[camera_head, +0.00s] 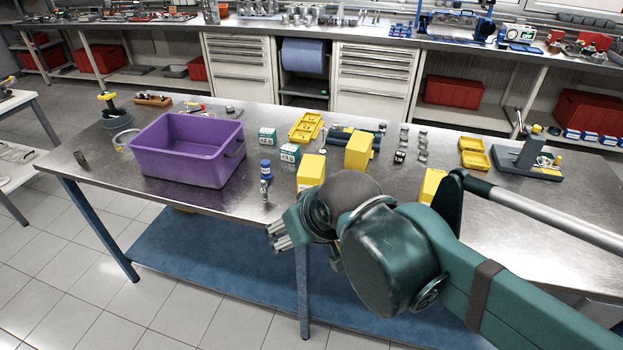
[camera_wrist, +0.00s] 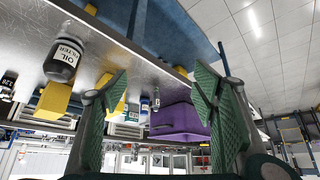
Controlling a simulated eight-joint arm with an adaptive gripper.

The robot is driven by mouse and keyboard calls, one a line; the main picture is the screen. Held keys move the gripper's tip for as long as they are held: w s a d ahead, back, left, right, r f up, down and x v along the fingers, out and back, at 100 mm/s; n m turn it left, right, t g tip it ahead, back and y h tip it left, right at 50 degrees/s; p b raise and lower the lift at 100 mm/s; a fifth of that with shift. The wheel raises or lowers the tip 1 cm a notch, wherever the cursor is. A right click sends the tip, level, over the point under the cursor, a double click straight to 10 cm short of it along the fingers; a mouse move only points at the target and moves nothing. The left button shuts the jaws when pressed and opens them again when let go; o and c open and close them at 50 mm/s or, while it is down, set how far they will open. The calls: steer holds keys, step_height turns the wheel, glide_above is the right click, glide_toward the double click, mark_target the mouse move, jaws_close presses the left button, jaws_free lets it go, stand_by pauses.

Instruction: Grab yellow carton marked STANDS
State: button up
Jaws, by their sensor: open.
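Three yellow cartons stand on the steel table: one left of my arm (camera_head: 311,171), one behind it (camera_head: 358,150), and one at the right, partly hidden by my arm (camera_head: 432,185). No STANDS marking is readable on any of them. The wrist view, which looks upside down, shows one yellow carton (camera_wrist: 52,102) at the left and another yellow one (camera_wrist: 117,100), partly covered by a finger. My gripper (camera_head: 281,236) is at the table's front edge, in front of the left carton and apart from it. In the wrist view my gripper (camera_wrist: 160,80) is open and empty.
A purple bin (camera_head: 185,165) stands on the left of the table. A blue-capped bottle (camera_head: 266,169) and small green-white boxes (camera_head: 289,154) stand between it and the cartons. Yellow trays (camera_head: 305,127) lie behind.

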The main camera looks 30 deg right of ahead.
steer(key=shift+w+r, duration=0.1)
steer(key=m+g+h+p, duration=0.3)
steer(key=m+p, duration=0.4)
steer(key=p, duration=0.7)
glide_toward(312, 166)
steer(key=shift+w+f, duration=0.25)
steer(key=shift+f, duration=0.6)
steer(key=shift+w+d+f+m+g, duration=0.2)
steer(key=shift+w+d+m+g, duration=0.1)
steer(key=shift+d+m, duration=0.1)
steer(key=shift+f, duration=0.1)
steer(key=shift+b+x, duration=0.3)
steer(key=shift+x, duration=0.95)
steer(key=shift+w, duration=0.1)
steer(key=shift+b+x, duration=0.55)
steer(key=shift+x, duration=2.05)
